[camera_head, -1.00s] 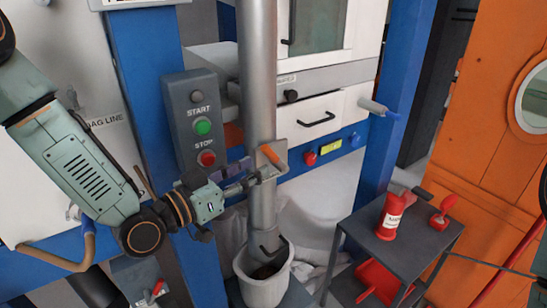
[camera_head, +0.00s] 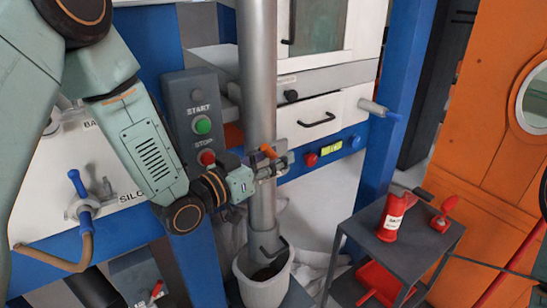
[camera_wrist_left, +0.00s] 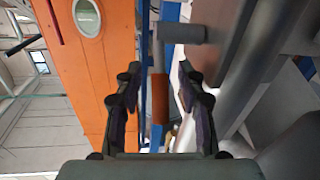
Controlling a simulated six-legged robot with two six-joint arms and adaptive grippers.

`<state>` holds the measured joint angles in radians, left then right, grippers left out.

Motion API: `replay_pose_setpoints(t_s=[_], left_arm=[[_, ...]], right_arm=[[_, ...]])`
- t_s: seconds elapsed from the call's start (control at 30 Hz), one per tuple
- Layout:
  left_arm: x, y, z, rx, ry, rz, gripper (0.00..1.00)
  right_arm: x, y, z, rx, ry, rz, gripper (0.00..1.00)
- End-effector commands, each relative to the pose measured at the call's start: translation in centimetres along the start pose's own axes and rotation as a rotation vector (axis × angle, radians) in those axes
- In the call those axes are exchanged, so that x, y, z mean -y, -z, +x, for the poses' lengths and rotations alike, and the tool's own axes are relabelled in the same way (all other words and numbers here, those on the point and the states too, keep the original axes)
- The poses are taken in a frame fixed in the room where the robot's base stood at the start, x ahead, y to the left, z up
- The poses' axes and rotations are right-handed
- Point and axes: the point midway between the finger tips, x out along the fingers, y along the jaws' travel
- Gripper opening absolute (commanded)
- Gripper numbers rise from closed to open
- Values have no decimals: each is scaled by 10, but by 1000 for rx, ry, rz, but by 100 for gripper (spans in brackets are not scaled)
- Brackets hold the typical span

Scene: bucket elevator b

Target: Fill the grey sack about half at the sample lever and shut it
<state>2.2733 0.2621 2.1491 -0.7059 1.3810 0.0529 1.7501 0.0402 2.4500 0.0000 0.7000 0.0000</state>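The sample lever with its orange handle (camera_head: 269,151) sits on the grey down-pipe. My left gripper (camera_head: 284,163) is at the lever, in front of the pipe. In the left wrist view its two fingers (camera_wrist_left: 158,105) are spread, and the orange handle (camera_wrist_left: 187,93) shows between them, nearer one finger. I cannot tell whether a finger touches it. A pale, open-topped container (camera_head: 264,292), apparently the grey sack, stands under the pipe's spout. Its mouth is open, with something dark inside; the fill level is unclear. My right gripper is not in view.
A START/STOP box (camera_head: 197,117) stands left of the pipe, close to my left forearm. A small dark table (camera_head: 400,240) at the right holds a red can (camera_head: 392,216) and a red scoop (camera_head: 443,217). A blue post (camera_head: 388,120) stands behind.

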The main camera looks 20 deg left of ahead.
Motion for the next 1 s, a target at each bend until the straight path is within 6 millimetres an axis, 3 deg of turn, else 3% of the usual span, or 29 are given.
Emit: replay_pose_setpoints(t_s=[0.13, 0.6, 1.0], left_arm=[[0, 0, 0, 0, 0, 0, 38], [0, 0, 0, 1, -1, 0, 0], [0, 0, 0, 1, -1, 0, 0]], right_arm=[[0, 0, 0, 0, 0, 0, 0], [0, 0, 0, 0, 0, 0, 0], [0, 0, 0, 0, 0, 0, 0]])
